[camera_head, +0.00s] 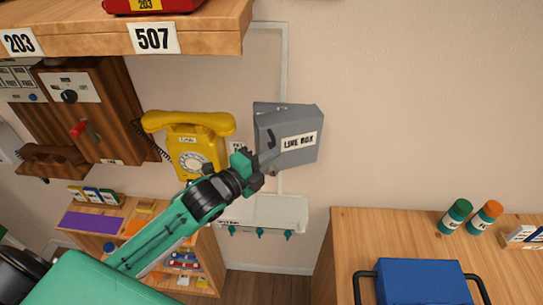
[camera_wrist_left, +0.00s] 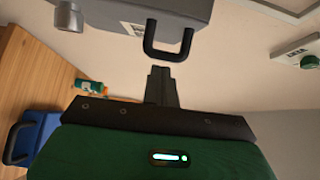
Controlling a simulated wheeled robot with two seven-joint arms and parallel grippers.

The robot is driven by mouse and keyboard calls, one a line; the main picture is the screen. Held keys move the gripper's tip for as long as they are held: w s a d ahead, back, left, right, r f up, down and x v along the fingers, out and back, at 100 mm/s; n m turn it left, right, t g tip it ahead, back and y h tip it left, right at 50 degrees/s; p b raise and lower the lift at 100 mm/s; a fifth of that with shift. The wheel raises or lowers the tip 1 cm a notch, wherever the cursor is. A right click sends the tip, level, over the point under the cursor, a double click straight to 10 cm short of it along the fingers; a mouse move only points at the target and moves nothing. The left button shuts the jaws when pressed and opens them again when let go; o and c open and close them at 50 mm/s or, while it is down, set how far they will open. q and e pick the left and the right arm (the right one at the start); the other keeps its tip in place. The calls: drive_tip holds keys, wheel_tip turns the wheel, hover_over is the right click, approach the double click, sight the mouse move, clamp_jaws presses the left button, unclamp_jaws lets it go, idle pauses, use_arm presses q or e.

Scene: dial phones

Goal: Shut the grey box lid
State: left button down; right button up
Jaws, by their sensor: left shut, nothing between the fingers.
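The grey box (camera_head: 310,122), labelled LINE BOX, hangs on the wall right of the yellow phone. Its lid faces me at an angle and seems to stand ajar; how wide the gap is I cannot tell. A dark handle (camera_head: 271,139) sits near the lid's left edge. My left gripper (camera_head: 263,160) is shut and empty, just below the handle. In the left wrist view the shut fingers (camera_wrist_left: 161,84) point at the black handle loop (camera_wrist_left: 168,54) on the grey box (camera_wrist_left: 100,12), close to it; contact is not clear. My right gripper is out of view.
A yellow dial phone (camera_head: 188,140) hangs left of the box. A pale wall shelf (camera_head: 285,207) with hooks is below it. A wooden shelf (camera_head: 190,42) juts out above left. A wooden cabinet (camera_head: 350,230) with a blue case (camera_head: 420,283) stands at right.

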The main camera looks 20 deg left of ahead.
sight(257, 133)
use_arm(q)
drive_tip(key=shift+a, duration=0.1)
drive_tip(key=shift+m+g+h, duration=0.6)
drive_tip(key=shift+m+h, duration=0.1)
drive_tip(key=shift+h, duration=0.2)
drive_tip(key=w+a+b, duration=0.1)
drive_tip(key=a, duration=0.1)
drive_tip(key=w+a, duration=0.1)
drive_tip(key=a, duration=0.2)
drive_tip(key=w+a+b, duration=0.1)
drive_tip(key=a, duration=0.1)
drive_tip(key=shift+w+a+b, duration=0.2)
drive_tip(key=shift+w+b, duration=0.1)
drive_tip(key=shift+w, duration=0.1)
drive_tip(key=shift+w+a, duration=0.2)
drive_tip(key=shift+a, duration=0.15)
